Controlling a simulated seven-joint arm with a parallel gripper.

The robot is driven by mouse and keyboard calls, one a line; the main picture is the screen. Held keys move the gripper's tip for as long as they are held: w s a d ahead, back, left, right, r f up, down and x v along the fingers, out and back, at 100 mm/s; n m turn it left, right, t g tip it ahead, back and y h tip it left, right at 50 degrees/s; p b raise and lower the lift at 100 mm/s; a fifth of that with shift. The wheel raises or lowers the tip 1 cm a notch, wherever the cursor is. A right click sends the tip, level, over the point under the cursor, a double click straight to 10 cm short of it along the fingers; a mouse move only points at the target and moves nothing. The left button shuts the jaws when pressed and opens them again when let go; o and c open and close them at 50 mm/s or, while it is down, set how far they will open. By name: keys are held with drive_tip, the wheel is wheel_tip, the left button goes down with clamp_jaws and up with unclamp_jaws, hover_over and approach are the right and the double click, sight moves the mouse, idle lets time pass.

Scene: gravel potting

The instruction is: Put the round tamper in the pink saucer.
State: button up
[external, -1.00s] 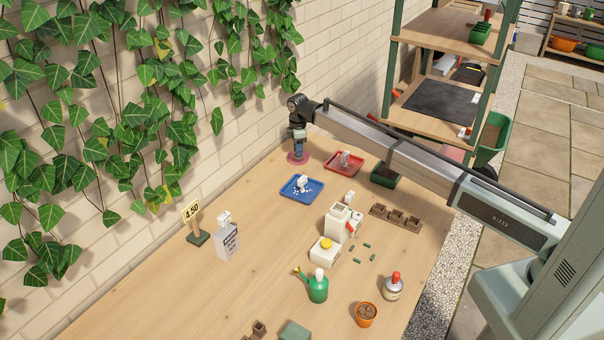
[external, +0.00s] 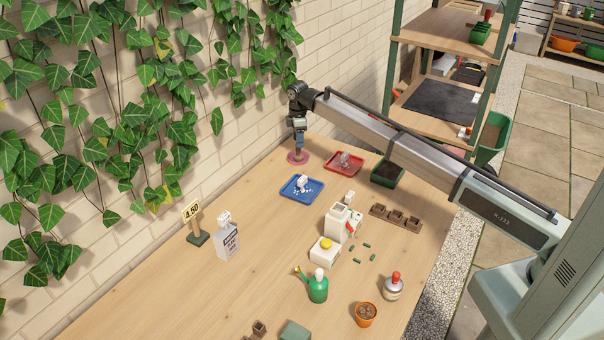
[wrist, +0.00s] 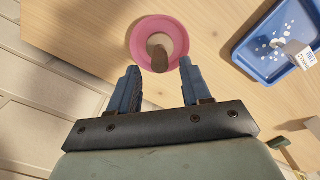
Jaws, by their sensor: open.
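The pink saucer (wrist: 141,42) lies flat on the table near the wall; it also shows in the external view (external: 291,160) at the far end of the table. The round tamper (wrist: 159,57) stands in the saucer, its brown handle pointing up toward the wrist camera and its wider pale base inside the rim. My gripper (wrist: 158,80) is open, its two blue fingers apart and empty. In the external view my gripper (external: 299,142) hangs just above the saucer and tamper. The tamper is clear of both fingers in the wrist view.
A blue tray (external: 290,193) with white pebbles and a small white block is close by, right of the saucer in the wrist view. A red tray (external: 352,171) and a dark green planter (external: 387,174) stand farther right. The brick wall is close behind the saucer.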

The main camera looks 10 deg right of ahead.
wheel_tip(320, 180, up, 7)
idle(0.3)
drive_tip(key=shift+a, duration=0.1)
idle(0.4)
